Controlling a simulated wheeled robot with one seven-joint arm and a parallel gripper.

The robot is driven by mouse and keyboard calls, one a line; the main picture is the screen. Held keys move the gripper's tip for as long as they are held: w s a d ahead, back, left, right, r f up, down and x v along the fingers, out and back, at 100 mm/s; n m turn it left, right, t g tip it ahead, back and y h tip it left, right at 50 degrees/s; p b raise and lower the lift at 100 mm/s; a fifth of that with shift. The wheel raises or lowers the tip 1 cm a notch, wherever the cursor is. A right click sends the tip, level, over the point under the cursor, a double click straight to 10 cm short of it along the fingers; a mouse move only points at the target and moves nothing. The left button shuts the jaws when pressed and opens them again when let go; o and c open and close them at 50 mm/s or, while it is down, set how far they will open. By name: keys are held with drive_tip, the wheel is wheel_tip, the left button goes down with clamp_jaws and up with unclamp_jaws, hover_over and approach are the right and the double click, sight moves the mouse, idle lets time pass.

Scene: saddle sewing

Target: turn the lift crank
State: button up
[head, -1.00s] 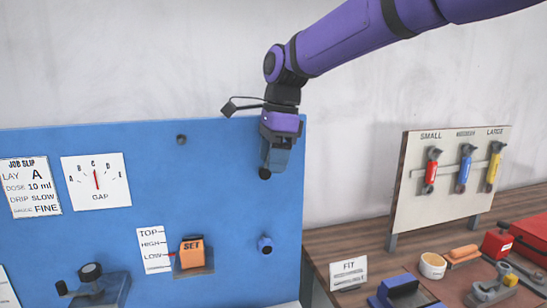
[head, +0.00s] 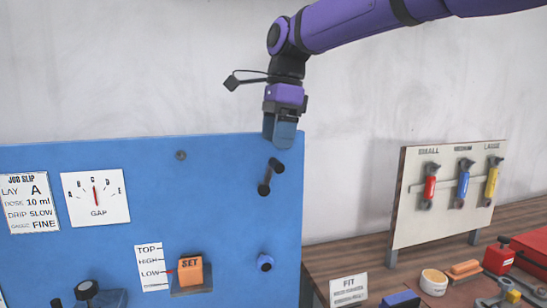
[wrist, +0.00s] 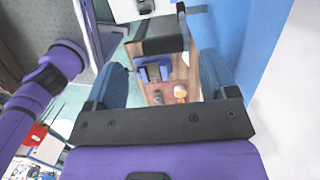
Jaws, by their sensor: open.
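A dark crank (head: 270,178), which I take to be the lift crank, sits on the upper right of the blue panel (head: 130,220). Its arm slants from upper right to lower left, with a round end at each side. My gripper (head: 280,132) is just above it at the panel's top edge, pointing down, empty. I cannot tell the exact distance. The orange SET block (head: 190,270) has its pointer at LOW.
On the right, a wooden bench (head: 335,255) holds a board (head: 440,225) with red, blue and yellow tools.

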drive_tip(key=shift+d+r, duration=0.15)
drive_tip(key=shift+r, duration=1)
drive_tip(key=shift+d, duration=0.3)
drive_tip(key=s+d+f+n+t, duration=0.2)
drive_tip(key=s+d+n, duration=0.1)
drive_tip(key=s+d, duration=0.4)
drive_tip(key=s+d+f+n+t+h, duration=0.15)
drive_tip(key=s+d+n, duration=0.3)
drive_tip(key=d, duration=0.45)
drive_tip(key=s+d+f+n+t+y, duration=0.1)
drive_tip(key=s+d+f+n, duration=0.2)
drive_tip(key=s+d, duration=0.4)
drive_tip(key=s+d+f+n+t+h, duration=0.1)
drive_tip(key=s+d+f+n, duration=0.3)
drive_tip(key=s+d+f, duration=0.2)
drive_tip(key=shift+s+d+f, duration=0.2)
drive_tip(key=shift+s+f, duration=0.25)
drive_tip(key=shift+f, duration=0.1)
